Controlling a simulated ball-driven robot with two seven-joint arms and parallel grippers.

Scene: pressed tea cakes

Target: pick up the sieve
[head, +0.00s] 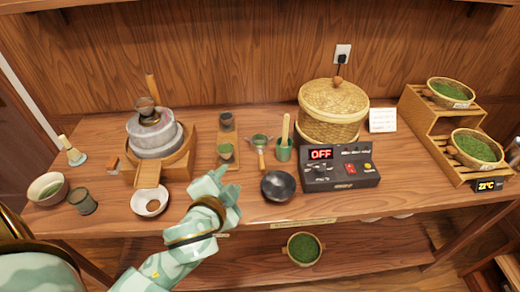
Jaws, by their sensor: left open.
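The sieve (261,140) lies on the wooden table near its middle, a small round strainer with green in it. Its light handle points toward the front edge. My left gripper (228,182) is mint green and comes in from the lower left. It is open and appears empty, at the front of the table, to the left of and nearer than the sieve, apart from it. My right gripper is not in view.
A black bowl (277,186) stands in front of the sieve, with a green cup (284,150) holding a wooden tool to its right. A wooden stand (228,138) with small cups is to its left. A stone mill (154,135) and a control box (340,172) stand farther out.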

